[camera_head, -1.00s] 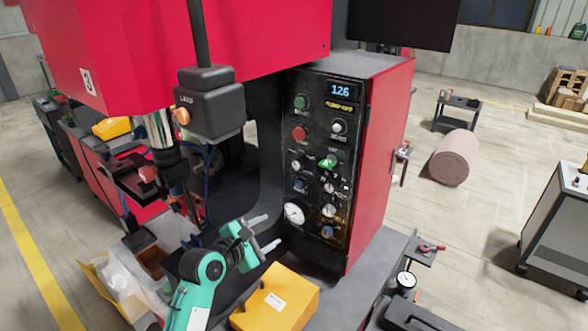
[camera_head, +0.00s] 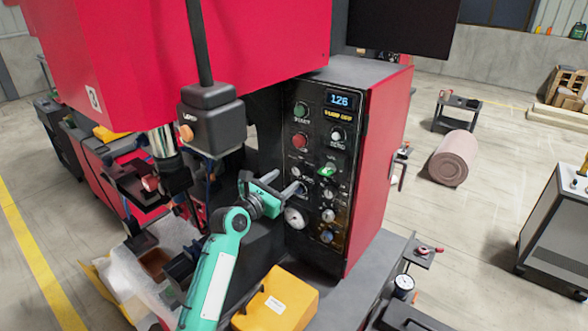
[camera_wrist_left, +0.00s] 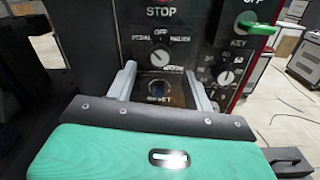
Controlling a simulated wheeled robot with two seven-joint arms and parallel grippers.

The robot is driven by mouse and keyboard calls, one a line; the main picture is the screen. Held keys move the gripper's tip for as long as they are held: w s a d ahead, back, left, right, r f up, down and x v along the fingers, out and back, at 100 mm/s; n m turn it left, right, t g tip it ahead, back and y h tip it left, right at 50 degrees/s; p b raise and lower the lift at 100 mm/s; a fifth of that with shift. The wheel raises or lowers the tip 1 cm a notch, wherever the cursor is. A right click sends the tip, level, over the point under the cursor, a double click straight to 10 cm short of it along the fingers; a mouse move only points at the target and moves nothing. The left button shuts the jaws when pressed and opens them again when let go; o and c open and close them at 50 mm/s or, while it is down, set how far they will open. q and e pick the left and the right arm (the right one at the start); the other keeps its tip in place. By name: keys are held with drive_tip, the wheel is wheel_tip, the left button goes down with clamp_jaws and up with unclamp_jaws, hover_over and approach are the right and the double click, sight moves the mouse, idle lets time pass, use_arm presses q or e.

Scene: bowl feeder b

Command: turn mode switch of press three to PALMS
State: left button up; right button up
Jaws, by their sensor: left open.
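The control panel (camera_head: 318,165) of the red press faces me. A plate (camera_head: 94,98) on the press housing looks like a 3, blurred. In the left wrist view the mode switch (camera_wrist_left: 160,56) is a round pale knob. OFF is printed above it and PEDAL at its left; the right label is hard to read. I cannot tell which mark the knob points to. My left gripper (camera_head: 285,181) is open in front of the panel. My right gripper is not in view.
A green key switch (camera_wrist_left: 252,23) sits right of the mode switch, with another knob (camera_wrist_left: 226,77) below it. The red STOP button (camera_head: 299,141) is above. A yellow box (camera_head: 275,302) lies in front of the panel.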

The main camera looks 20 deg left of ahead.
sight(296, 171)
use_arm(q)
drive_tip(key=p+x, duration=0.1)
drive_tip(key=x, duration=0.3)
drive_tip(key=shift+r, duration=0.1)
drive_tip(key=shift+x, duration=0.9)
drive_tip(key=c, duration=1)
drive_tip(key=shift+o, duration=0.2)
